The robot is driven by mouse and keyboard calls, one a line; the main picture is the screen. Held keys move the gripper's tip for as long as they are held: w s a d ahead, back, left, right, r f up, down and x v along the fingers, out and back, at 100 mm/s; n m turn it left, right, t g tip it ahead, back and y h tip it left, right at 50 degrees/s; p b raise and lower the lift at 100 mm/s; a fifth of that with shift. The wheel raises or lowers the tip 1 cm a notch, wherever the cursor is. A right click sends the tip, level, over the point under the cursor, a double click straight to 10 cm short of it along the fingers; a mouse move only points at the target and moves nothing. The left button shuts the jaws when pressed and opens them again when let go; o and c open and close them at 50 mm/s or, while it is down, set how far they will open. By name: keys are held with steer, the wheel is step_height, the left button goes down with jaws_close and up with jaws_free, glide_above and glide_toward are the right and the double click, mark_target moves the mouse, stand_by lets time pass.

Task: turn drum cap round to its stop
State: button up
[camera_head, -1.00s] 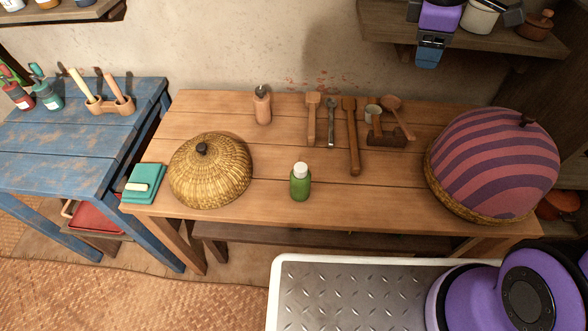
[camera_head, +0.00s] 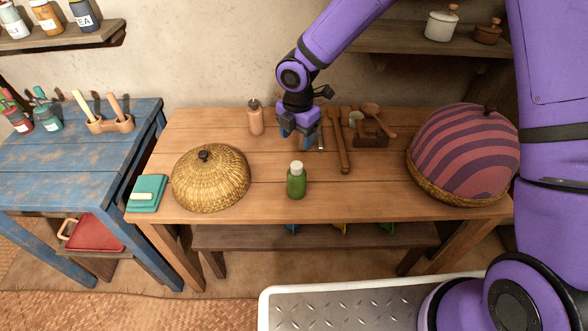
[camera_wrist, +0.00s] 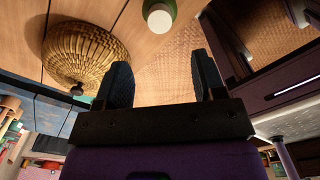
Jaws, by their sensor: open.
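A small green drum (camera_head: 296,184) with a white cap (camera_head: 296,166) stands upright near the front middle of the wooden table. My gripper (camera_head: 298,138) points down above the table, behind the drum and apart from it. The drum's green body is mostly cut off there. The cap's turn position cannot be told.
A woven dome (camera_head: 210,180) stands left of the drum, a striped dome (camera_head: 465,150) at the right. Behind are a clay bottle (camera_head: 255,120), a wooden spatula (camera_head: 340,145) and a ladle (camera_head: 372,108), close to my gripper. Bare tabletop surrounds the drum.

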mark_target(296, 165)
steer(key=shift+a+f, duration=0.15)
steer(key=shift+f, duration=0.55)
step_height(296, 165, down, 9)
steer(key=shift+f, duration=0.2)
steer(key=c, duration=0.9)
